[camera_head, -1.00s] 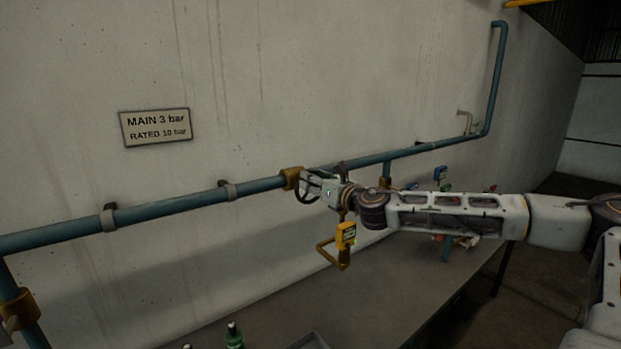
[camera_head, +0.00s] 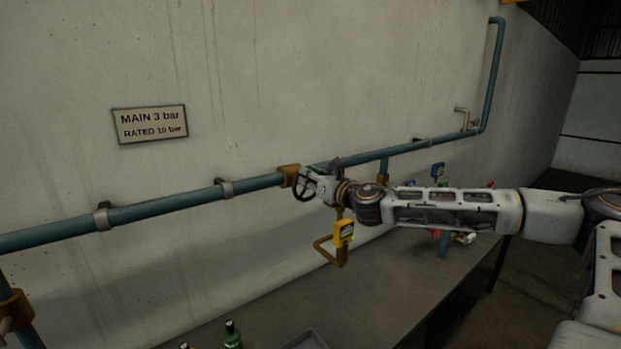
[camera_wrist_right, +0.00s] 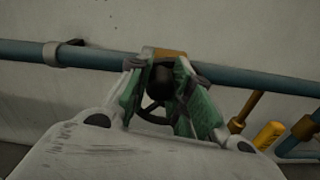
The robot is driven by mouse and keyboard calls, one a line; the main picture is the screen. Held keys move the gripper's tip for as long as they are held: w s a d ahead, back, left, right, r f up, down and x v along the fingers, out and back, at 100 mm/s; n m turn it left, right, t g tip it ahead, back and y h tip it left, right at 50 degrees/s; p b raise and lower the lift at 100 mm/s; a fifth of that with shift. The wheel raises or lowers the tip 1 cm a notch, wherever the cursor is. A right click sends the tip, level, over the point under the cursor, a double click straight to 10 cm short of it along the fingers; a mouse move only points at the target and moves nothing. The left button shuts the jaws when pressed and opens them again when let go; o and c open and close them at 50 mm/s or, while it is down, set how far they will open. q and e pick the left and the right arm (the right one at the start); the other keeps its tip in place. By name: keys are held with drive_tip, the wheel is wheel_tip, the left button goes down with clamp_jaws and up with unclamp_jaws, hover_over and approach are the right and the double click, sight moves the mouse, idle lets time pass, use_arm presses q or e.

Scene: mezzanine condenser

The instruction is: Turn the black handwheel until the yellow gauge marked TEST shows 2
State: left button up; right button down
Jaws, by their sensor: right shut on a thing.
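The black handwheel (camera_head: 302,187) sits on the pipe's brass fitting, partly hidden behind my right gripper (camera_head: 308,183). In the right wrist view the gripper (camera_wrist_right: 168,100) has its two green-padded fingers either side of the wheel's dark hub, shut on it, and part of the wheel's rim (camera_wrist_right: 152,116) shows between them. A yellow gauge (camera_head: 343,233) hangs on a brass pipe just below my right wrist; its marking and reading are too small to make out. In the right wrist view a yellow body (camera_wrist_right: 269,134) shows at the lower right. My left gripper is not in view.
A blue-green pipe (camera_head: 150,207) runs along the concrete wall. A sign (camera_head: 150,124) reads MAIN 3 bar, RATED 10 bar. Below, a grey bench (camera_head: 385,285) carries green bottles (camera_head: 232,336) and a tray (camera_head: 305,341). Blue-handled (camera_head: 437,171) fittings stand behind my right forearm.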

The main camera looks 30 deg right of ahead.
drive_tip(key=shift+d+m+b, duration=0.15)
drive_tip(key=shift+m+b, duration=0.15)
drive_tip(key=shift+m, duration=0.2)
drive_tip(key=shift+w+d+f+m+b, duration=0.1)
drive_tip(key=shift+d+m+b, duration=0.35)
drive_tip(key=shift+m, duration=0.85)
drive_tip(key=shift+s+d+f+m+b, duration=0.1)
drive_tip(key=shift+d+m+b, duration=0.35)
drive_tip(key=shift+m, duration=0.85)
drive_tip(key=shift+w+d+m+b, duration=0.1)
drive_tip(key=shift+d+m+b, duration=0.35)
drive_tip(key=shift+m, duration=0.85)
drive_tip(key=c, duration=1.3)
unclamp_jaws()
drive_tip(key=shift+o, duration=0.3)
drive_tip(key=shift+d+r, duration=0.1)
